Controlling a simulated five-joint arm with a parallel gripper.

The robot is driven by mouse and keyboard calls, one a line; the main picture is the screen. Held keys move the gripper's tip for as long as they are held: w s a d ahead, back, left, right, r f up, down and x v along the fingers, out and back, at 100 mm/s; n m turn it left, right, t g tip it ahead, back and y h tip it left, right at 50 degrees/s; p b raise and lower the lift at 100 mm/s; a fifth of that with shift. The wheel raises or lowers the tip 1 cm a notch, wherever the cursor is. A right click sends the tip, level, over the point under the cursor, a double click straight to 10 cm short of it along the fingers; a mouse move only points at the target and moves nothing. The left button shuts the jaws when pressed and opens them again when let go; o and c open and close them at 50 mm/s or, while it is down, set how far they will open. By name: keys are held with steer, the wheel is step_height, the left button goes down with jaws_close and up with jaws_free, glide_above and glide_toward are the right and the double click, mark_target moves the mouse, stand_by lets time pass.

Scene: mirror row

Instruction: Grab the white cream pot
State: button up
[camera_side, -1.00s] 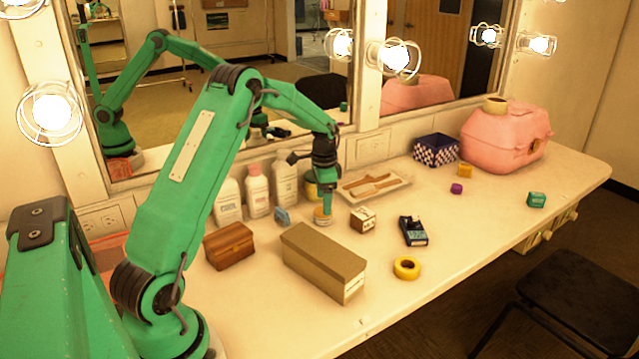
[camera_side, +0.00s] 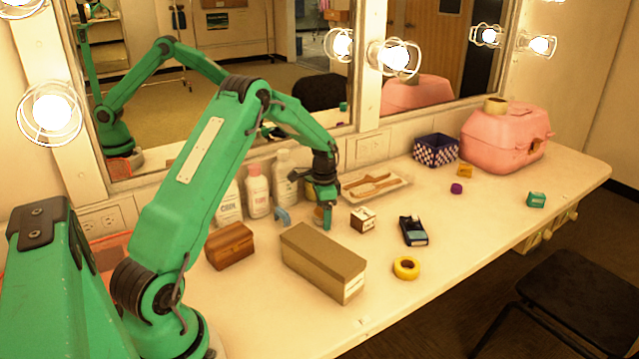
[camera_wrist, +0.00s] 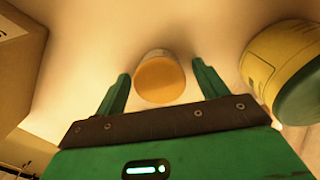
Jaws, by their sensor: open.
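The white cream pot (camera_wrist: 160,78) has an orange lid and a pale body. In the wrist view it stands between the two green fingers of my gripper (camera_wrist: 162,70), with gaps visible on both sides. My gripper is open. In the side view my gripper (camera_side: 326,218) points down at the counter, and its fingers mostly hide the pot.
A yellow tub with a green lid (camera_wrist: 285,72) stands close right in the wrist view. In the side view, a small labelled box (camera_side: 363,220), a long cardboard box (camera_side: 322,262), a blue item (camera_side: 283,216) and white bottles (camera_side: 257,193) are nearby.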

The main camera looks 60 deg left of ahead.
steer(key=c, duration=1)
steer(key=shift+r, duration=0.8)
steer(key=r, duration=0.1)
steer(key=d+r, duration=0.1)
steer(key=r, duration=0.1)
steer(key=shift+r, duration=0.1)
steer(key=d+r, duration=0.6)
steer(key=d, duration=0.4)
steer(key=shift+s+d+r, duration=0.15)
steer(key=shift+s+d, duration=0.15)
steer(key=shift+s, duration=0.05)
